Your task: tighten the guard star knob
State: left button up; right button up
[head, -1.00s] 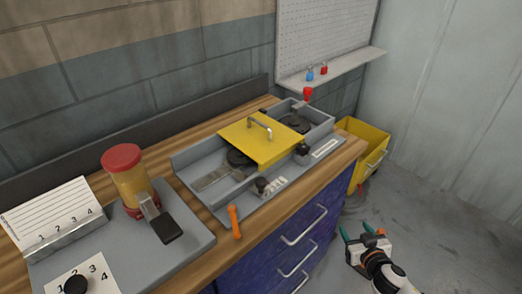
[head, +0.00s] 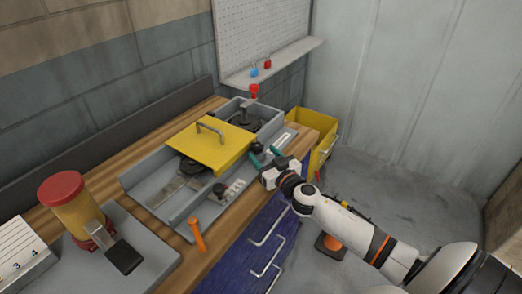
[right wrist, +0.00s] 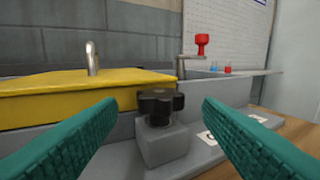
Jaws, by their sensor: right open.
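The black star knob (right wrist: 160,104) sits on a grey block in front of the yellow guard (right wrist: 60,98) in the right wrist view. In the head view the knob (head: 257,147) is a small dark shape partly hidden by my gripper. The yellow guard (head: 212,146) lies over the grey housing, its handle up. My right gripper (head: 264,156) is open, with green fingers one on each side of the knob in the wrist view. The knob appears a little beyond the fingertips, and I see no contact. My left gripper is not in view.
Another dark knob (head: 219,188) stands on the housing's front edge. An orange-handled tool (head: 197,234) lies at the bench front. A red knob (head: 254,90) rises behind the guard. A yellow bin (head: 318,124) stands right of the bench.

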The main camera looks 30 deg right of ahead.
jog(key=shift+w, duration=1.05)
